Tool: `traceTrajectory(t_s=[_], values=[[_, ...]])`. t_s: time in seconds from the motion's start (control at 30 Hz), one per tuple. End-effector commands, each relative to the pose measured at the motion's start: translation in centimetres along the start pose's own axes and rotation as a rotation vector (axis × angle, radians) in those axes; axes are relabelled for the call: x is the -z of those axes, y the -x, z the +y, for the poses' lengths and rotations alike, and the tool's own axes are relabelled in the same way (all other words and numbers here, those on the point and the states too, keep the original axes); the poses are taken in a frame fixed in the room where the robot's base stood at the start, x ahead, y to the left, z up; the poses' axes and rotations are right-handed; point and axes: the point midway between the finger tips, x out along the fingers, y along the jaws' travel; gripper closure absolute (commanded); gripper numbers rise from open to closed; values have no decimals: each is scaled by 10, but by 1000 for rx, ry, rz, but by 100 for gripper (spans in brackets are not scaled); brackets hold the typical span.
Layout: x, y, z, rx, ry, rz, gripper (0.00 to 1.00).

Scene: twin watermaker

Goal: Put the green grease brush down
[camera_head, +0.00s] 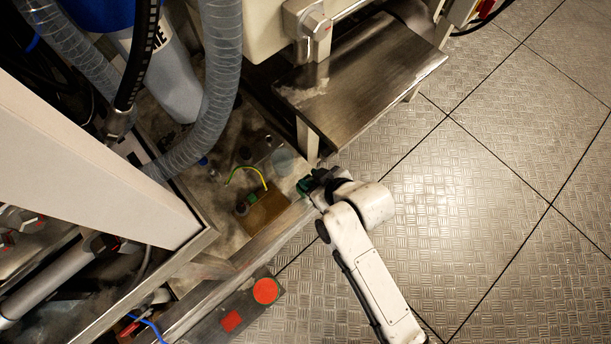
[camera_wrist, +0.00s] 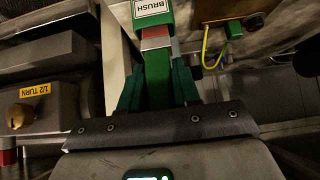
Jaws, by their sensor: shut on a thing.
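The green grease brush (camera_wrist: 158,80) is between the two green fingers of my gripper (camera_wrist: 157,72) in the wrist view. The fingers are shut on its green shaft. A white label reading BRUSH shows on its wider end at the top edge, with a reddish band below the label. The rest of the brush runs out of that view. In the head view my gripper (camera_head: 309,186) is at the edge of the machine's metal base frame, and only a small green patch shows there. I cannot tell whether the brush touches the frame.
A brown block (camera_head: 267,213) with a yellow-green wire (camera_head: 250,172) sits left of my gripper. A metal step (camera_head: 362,82) juts out above it. A dark strip with a red disc (camera_head: 265,290) and red square (camera_head: 231,321) lies below. The floor (camera_head: 490,190) at right is clear.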

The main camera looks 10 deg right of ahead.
Motion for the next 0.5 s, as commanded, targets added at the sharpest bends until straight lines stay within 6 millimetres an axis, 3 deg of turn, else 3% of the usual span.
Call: traceTrajectory(t_s=[0.03,0.1,0.5], values=[[-6,-9,0,0,0,-2,99],[5,-7,0,2,3,-45,99],[23,-19,0,-1,2,-368,99]])
